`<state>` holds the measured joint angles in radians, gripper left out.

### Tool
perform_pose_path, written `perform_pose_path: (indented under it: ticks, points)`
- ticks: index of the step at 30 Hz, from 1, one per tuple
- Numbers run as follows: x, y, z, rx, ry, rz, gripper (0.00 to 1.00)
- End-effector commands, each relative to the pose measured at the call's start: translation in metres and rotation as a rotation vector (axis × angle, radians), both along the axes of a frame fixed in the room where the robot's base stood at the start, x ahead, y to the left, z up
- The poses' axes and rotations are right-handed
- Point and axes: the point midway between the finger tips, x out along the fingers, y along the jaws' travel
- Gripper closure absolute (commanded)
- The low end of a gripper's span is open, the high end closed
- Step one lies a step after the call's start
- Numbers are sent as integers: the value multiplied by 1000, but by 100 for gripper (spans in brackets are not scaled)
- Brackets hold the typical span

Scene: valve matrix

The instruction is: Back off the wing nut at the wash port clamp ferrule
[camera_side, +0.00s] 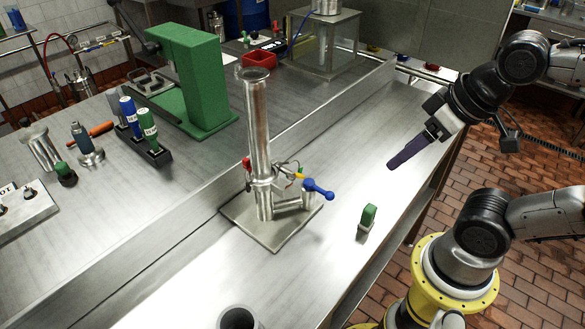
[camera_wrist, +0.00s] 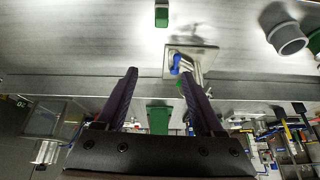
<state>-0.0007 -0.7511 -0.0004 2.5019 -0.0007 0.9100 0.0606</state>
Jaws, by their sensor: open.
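An upright steel pipe column (camera_side: 260,125) stands on a square base plate (camera_side: 245,226) on the bench. Near its lower part are a clamp band (camera_side: 262,181), a red knob (camera_side: 246,162), a yellow piece (camera_side: 299,177) and a blue-handled lever (camera_side: 319,190). I cannot make out which small part is the wing nut. The blue handle also shows in the wrist view (camera_wrist: 176,64), with the base plate behind. My gripper (camera_side: 391,166), with dark purple fingers, hangs right of the column, well apart from it. In the wrist view its fingers (camera_wrist: 158,71) are spread and empty.
A small green-topped block (camera_side: 368,216) stands on the bench right of the column. A low ridge (camera_side: 180,220) runs behind; a green press (camera_side: 200,80) and tool rack (camera_side: 148,140) stand beyond. The bench right of the column is mostly clear.

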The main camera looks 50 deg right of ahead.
Motion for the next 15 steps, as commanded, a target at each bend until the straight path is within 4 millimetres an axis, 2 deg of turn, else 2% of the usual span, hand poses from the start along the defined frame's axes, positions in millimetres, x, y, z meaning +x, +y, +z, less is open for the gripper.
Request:
perform_pose_path:
  ticks: [1, 5, 8, 11, 15]
  points:
    - [-3, 2, 0, 34, 16, -48, 41]
    - [-2, 13, 17, 187, 58, -242, 65]
    - [9, 25, 35, 329, 144, -439, 83]
    - [28, 36, 54, 468, 260, -658, 100]
    - [67, 46, 74, 624, 441, -948, 100]
